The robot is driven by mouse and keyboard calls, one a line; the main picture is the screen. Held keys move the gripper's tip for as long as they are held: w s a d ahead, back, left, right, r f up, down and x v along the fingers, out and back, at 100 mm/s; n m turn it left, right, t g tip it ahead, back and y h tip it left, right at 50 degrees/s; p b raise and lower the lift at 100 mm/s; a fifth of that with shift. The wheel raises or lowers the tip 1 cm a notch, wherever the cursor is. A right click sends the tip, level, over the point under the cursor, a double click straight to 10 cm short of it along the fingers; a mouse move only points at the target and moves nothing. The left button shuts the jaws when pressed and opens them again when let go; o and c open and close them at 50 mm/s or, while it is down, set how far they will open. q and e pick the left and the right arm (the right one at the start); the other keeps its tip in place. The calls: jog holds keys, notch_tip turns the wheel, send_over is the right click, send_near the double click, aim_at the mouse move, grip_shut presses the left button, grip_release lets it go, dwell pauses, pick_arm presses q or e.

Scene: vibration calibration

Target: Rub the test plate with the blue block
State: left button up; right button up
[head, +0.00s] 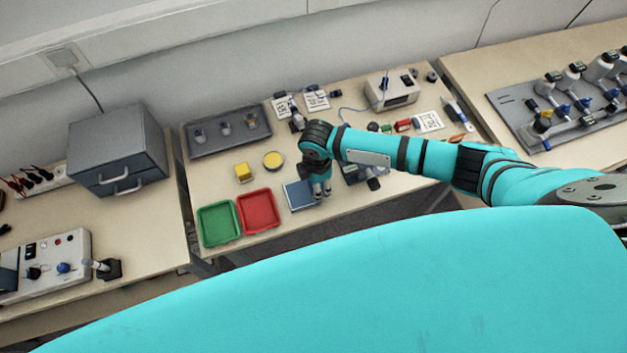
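A flat blue square plate (297,196), which looks like the test plate, lies on the middle table right of the red tray. My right gripper (322,193) points down at this plate's right edge. Its fingertips are small here, and I cannot tell whether they touch the plate, are open, or hold something. I cannot make out a separate blue block; it may be hidden at the fingers. My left gripper is not in view.
A green tray (203,210) and a red tray (243,230) sit at the table's front edge. A yellow block (242,172) and a round yellow piece (273,160) lie behind them. A grey tray (195,150) stands at the back left; a device (398,92) stands at the back right.

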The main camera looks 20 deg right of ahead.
notch_tip(320, 180, up, 2)
jog(key=shift+w+r+p, duration=0.1)
jog(key=shift+r+p, duration=0.1)
jog(key=shift+p, duration=0.2)
jog(key=shift+a+r+p, duration=0.2)
jog(key=shift+r+p, duration=0.45)
jog(key=shift+p, duration=0.1)
jog(key=shift+a+r+p, duration=0.1)
jog(key=shift+r+p, duration=0.6)
jog(key=shift+p, duration=0.05)
notch_tip(320, 180, up, 2)
jog(key=shift+p, duration=1.1)
jog(key=shift+r+p, duration=0.5)
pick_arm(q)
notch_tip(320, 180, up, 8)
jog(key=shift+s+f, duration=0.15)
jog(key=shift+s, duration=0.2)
